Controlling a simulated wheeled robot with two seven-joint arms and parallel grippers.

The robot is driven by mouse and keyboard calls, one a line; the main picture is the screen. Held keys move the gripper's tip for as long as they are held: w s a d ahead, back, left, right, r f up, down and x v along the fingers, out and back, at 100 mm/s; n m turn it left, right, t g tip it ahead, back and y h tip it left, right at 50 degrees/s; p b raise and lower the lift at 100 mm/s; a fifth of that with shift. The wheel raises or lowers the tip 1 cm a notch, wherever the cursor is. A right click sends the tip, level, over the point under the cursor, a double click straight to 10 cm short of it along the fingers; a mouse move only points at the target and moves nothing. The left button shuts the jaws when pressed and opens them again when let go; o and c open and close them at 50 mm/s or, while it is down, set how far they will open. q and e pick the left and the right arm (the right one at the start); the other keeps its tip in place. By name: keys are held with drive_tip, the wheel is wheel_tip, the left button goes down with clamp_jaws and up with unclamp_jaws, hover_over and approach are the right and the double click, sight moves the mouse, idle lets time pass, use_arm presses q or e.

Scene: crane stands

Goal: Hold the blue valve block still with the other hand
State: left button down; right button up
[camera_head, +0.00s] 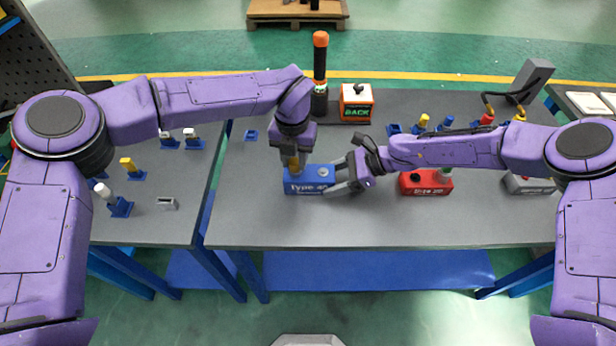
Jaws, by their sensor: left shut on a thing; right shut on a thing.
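The blue valve block (308,187), marked "Type 40", sits on the grey table (270,228) left of its middle. My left gripper (293,163) points down from above at the block's left part, shut on a yellow-topped piece (293,166) that stands on the block. Whether that piece is seated in the block is hidden by the fingers. My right gripper (344,182) comes in from the right, low and level, with its fingers shut on the right end of the blue valve block.
A red block (424,183) stands right of my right gripper, and a grey block (525,184) is further right. An orange box (356,103) and a black post with an orange top (320,70) stand behind. The front table strip is clear.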

use_arm(q)
drive_tip(key=shift+r+n, duration=0.1)
drive_tip(key=shift+n, duration=0.7)
drive_tip(key=shift+n, duration=1.2)
drive_tip(key=n, duration=0.2)
drive_tip(key=shift+n, duration=0.4)
drive_tip(key=shift+n, duration=0.4)
drive_tip(key=n, duration=0.4)
